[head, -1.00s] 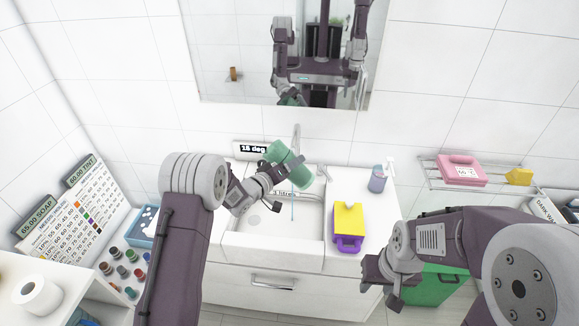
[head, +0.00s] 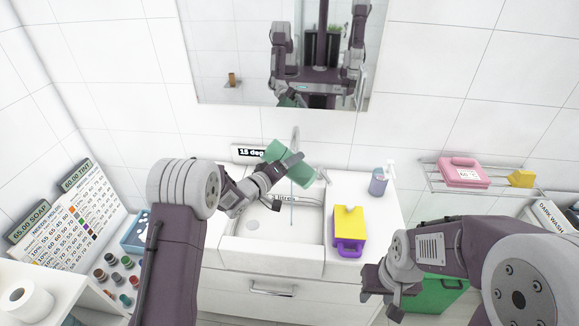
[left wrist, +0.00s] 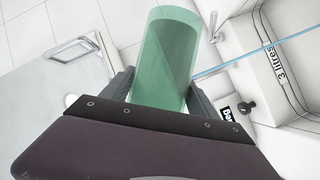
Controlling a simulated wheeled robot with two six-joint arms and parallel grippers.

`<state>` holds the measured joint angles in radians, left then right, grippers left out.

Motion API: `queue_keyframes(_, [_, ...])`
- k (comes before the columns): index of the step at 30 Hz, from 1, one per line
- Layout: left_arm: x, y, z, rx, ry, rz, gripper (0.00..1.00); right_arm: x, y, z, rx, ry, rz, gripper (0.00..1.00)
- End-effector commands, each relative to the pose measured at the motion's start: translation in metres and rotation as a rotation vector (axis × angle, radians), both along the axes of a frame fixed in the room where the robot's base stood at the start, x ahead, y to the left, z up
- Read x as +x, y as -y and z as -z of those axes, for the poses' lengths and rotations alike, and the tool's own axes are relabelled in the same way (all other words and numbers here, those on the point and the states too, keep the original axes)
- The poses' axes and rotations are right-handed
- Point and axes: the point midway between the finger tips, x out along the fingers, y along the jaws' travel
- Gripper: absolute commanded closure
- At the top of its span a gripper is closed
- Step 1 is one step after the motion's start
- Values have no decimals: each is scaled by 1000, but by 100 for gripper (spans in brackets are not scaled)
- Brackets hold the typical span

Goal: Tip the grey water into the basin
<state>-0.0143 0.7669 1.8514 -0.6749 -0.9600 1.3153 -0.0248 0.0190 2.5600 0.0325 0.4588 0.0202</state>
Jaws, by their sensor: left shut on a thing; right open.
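A green see-through cup (head: 276,153) is tilted far over, close to lying level, above the white basin (head: 268,258). My left gripper (head: 276,174) is shut on the cup; the left wrist view shows its fingers on both sides of the cup (left wrist: 167,60). A thin bluish stream (head: 291,213) falls into the basin below the cup; I cannot tell whether it comes from the cup or the tap. The grey water inside the cup cannot be made out. My right gripper (head: 382,287) is open and empty, low in front of the counter at right.
A tap (head: 295,138) stands behind the cup. A yellow and purple container (head: 349,228) and a blue-grey pump bottle (head: 378,183) stand on the counter right of the basin. A small display (head: 249,152) sits behind the basin. Paint pots (head: 115,278) are at left.

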Motion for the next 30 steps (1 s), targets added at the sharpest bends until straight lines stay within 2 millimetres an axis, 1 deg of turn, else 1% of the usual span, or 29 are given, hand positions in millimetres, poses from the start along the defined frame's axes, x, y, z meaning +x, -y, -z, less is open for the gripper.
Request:
queue_keyframes(10, [0,0,-1,-5,2,0,91,0,0,2,0,0,0,59])
queue_keyframes(21, [0,1,-7,-86,-14,0,91,0,0,20,0,0,0,59])
queue_keyframes(30, [0,2,-13,-139,-25,0,91,0,0,28,0,0,0,59])
